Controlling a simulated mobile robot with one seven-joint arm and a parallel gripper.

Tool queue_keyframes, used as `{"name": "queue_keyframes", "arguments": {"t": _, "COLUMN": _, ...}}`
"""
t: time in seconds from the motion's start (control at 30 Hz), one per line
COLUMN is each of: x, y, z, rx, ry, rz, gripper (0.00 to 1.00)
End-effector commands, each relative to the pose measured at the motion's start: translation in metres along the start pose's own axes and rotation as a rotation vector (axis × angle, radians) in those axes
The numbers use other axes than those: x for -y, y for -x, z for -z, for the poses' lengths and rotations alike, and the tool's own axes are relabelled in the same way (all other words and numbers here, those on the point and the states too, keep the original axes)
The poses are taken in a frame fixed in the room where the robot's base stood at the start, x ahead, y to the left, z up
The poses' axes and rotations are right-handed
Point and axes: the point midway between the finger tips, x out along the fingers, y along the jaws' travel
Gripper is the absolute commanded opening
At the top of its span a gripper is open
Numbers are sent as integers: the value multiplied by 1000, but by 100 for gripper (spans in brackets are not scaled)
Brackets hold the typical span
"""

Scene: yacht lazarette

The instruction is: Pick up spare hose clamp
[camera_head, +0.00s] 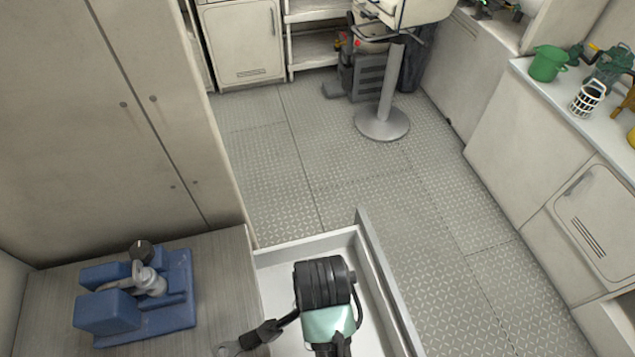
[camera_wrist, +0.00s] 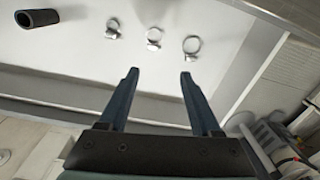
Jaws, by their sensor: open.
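Three small metal ring-shaped clamps lie in a row on the white drawer floor in the wrist view: a left clamp (camera_wrist: 113,30), a middle clamp (camera_wrist: 154,38) and a right clamp (camera_wrist: 191,45). I cannot tell which is the spare. My gripper (camera_wrist: 160,74) is open, with nothing between its two dark blue fingers. In the picture its tips are just below the middle and right clamps, apart from them. In the head view the open drawer (camera_head: 373,275) is partly covered by my arm, and the clamps are not visible there.
A black hose piece (camera_wrist: 37,18) lies left of the clamps. Drawer walls surround them. A blue fixture (camera_head: 136,300) with a metal fitting stands on the counter left of the drawer.

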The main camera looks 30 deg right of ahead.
Motion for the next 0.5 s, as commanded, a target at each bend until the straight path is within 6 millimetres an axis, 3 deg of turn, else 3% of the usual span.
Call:
{"name": "queue_keyframes", "arguments": {"t": 0.1, "x": -12, "y": -16, "z": -2, "rx": 13, "ry": -31, "rz": -45, "gripper": 65}}
{"name": "queue_keyframes", "arguments": {"t": 0.33, "x": -14, "y": -59, "z": -3, "rx": 13, "ry": -30, "rz": -45, "gripper": 65}}
{"name": "queue_keyframes", "arguments": {"t": 0.5, "x": -14, "y": -78, "z": -3, "rx": 11, "ry": -29, "rz": -40, "gripper": 65}}
